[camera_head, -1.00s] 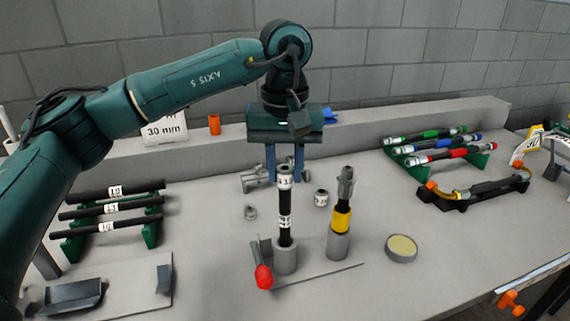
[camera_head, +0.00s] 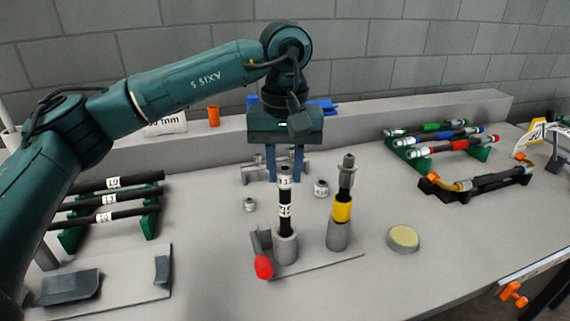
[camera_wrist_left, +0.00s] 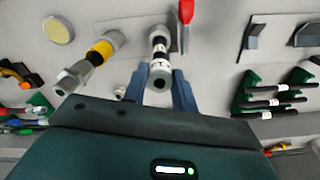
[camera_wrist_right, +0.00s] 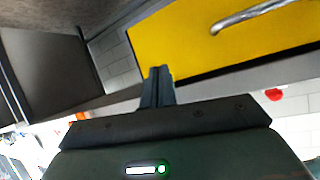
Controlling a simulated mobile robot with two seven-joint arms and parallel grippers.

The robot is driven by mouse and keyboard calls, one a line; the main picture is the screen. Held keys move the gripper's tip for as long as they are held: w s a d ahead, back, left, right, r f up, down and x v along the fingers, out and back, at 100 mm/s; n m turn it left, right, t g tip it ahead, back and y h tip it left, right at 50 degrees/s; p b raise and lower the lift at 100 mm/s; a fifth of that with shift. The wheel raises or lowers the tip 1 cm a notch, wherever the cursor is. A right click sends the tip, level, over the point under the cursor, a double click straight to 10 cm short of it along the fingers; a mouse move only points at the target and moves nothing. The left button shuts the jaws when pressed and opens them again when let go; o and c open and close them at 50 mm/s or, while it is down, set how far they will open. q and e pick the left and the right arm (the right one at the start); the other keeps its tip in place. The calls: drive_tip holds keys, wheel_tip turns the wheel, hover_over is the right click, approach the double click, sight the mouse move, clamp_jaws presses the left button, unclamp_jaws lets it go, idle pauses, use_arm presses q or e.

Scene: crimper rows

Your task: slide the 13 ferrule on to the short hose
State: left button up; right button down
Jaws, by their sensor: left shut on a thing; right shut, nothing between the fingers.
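The short hose (camera_head: 286,222) is black with white bands and stands upright in a grey cup (camera_head: 286,250). The 13 ferrule (camera_head: 285,177), a light metal sleeve with a marked band, is at the hose's top, in line with it. It also shows end-on in the left wrist view (camera_wrist_left: 160,73). My left gripper (camera_head: 285,176) points down, shut on the ferrule, one finger on each side. How far the hose reaches inside the ferrule is hidden. My right gripper (camera_wrist_right: 158,74) is shut and empty, away from the bench objects, facing a yellow panel.
A second hose with a yellow collar (camera_head: 342,211) stands close right. Loose ferrules (camera_head: 321,188) (camera_head: 250,205) lie nearby. Hose racks stand left (camera_head: 110,210) and right (camera_head: 440,140). A round yellow-topped dish (camera_head: 403,238) lies right.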

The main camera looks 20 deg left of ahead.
use_arm(q)
drive_tip(key=shift+f, duration=0.15)
drive_tip(key=o, duration=1)
drive_tip(key=shift+o, duration=0.2)
wheel_tip(320, 180, up, 13)
drive_tip(key=p, duration=0.1)
drive_tip(key=shift+r, duration=0.2)
